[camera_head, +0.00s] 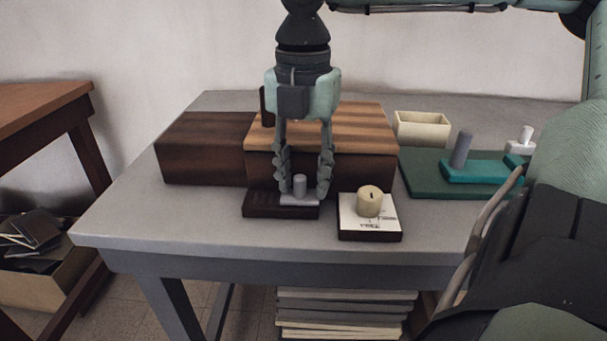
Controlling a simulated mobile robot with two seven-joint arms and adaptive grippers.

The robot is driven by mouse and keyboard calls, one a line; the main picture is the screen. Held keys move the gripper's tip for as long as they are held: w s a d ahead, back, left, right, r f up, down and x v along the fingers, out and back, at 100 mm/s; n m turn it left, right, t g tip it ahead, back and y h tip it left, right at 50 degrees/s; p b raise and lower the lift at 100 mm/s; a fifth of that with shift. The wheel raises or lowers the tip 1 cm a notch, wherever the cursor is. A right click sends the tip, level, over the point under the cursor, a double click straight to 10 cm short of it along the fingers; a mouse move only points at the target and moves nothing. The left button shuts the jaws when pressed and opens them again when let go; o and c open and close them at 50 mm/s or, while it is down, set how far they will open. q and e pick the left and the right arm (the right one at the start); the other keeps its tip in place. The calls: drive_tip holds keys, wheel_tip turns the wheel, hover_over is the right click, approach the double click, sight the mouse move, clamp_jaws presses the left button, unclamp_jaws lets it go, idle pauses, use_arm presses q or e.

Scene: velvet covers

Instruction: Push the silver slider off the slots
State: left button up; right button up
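The silver slider (299,199) is a small flat grey plate with an upright round knob. It sits at the right end of a dark slotted block (262,205) near the front of the grey table. My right gripper (305,188) points down from above, its two fingers spread on either side of the knob. The fingers look open, with a gap visible beside the knob; whether a fingertip touches the slider I cannot tell. Part of the block behind the fingers is hidden. My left gripper is not in view.
A wooden box with a striped lid (360,125) stands close behind. A cream candle-like cylinder on a white-topped block (387,226) is just right. Farther right are a green board (420,186) with a teal slider (480,172), a cream bin (424,130) and a white knobbed piece (523,143).

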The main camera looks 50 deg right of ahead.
sight(303, 177)
wheel_tip(303, 177, up, 12)
idle(0.4)
drive_tip(key=shift+f, duration=0.15)
idle(0.3)
